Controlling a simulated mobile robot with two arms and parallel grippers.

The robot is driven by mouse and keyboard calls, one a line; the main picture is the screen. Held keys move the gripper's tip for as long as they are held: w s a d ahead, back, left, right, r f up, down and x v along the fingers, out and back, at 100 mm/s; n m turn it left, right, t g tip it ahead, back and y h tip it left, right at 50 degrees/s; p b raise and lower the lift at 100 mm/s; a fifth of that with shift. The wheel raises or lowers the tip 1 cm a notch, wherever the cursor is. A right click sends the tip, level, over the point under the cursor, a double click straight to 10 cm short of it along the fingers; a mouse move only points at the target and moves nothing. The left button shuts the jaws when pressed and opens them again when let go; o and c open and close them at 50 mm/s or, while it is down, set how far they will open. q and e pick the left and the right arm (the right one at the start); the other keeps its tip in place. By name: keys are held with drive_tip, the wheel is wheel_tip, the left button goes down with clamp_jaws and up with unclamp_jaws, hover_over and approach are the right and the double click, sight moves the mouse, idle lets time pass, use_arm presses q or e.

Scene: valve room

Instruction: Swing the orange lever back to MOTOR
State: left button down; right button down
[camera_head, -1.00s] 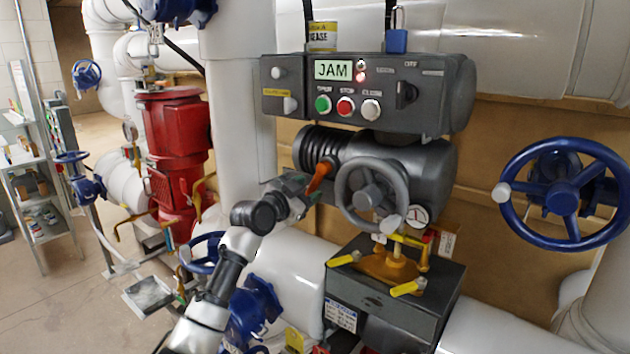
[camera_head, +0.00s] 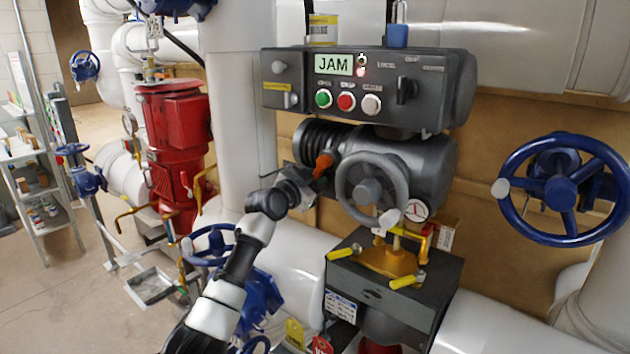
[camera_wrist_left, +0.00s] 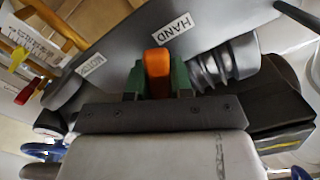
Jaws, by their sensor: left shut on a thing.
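The orange lever (camera_head: 323,164) sits on the left side of the grey actuator, just left of the grey handwheel (camera_head: 371,190). My left gripper (camera_head: 305,182) reaches it from the lower left and is shut on it. In the left wrist view the orange lever (camera_wrist_left: 158,68) stands between the two green fingertips (camera_wrist_left: 158,80). Behind it is a grey plate with a HAND label (camera_wrist_left: 173,25) close to the lever and a MOTOR label (camera_wrist_left: 90,64) further left. The lever's pivot is hidden. My right gripper is not in view.
The control panel (camera_head: 433,75) above shows JAM on its display (camera_head: 334,65), with a red light lit. A gearbox (camera_head: 430,295) with yellow handles stands below the handwheel. A large blue handwheel (camera_head: 562,192) is at right. A white pipe rises behind my arm.

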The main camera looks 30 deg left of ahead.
use_arm(q)
drive_tip(key=shift+d+f+n, duration=0.2)
drive_tip(key=shift+d+n, duration=0.35)
drive_tip(key=shift+n, duration=0.55)
drive_tip(key=d+n+p, duration=0.1)
drive_tip(key=n, duration=0.2)
drive_tip(key=shift+s+d+f+n+p, duration=0.1)
drive_tip(key=shift+d+f+n+p, duration=0.05)
drive_tip(key=shift+d+n+p, duration=0.2)
drive_tip(key=c, duration=1)
unclamp_jaws()
drive_tip(key=shift+s, duration=0.1)
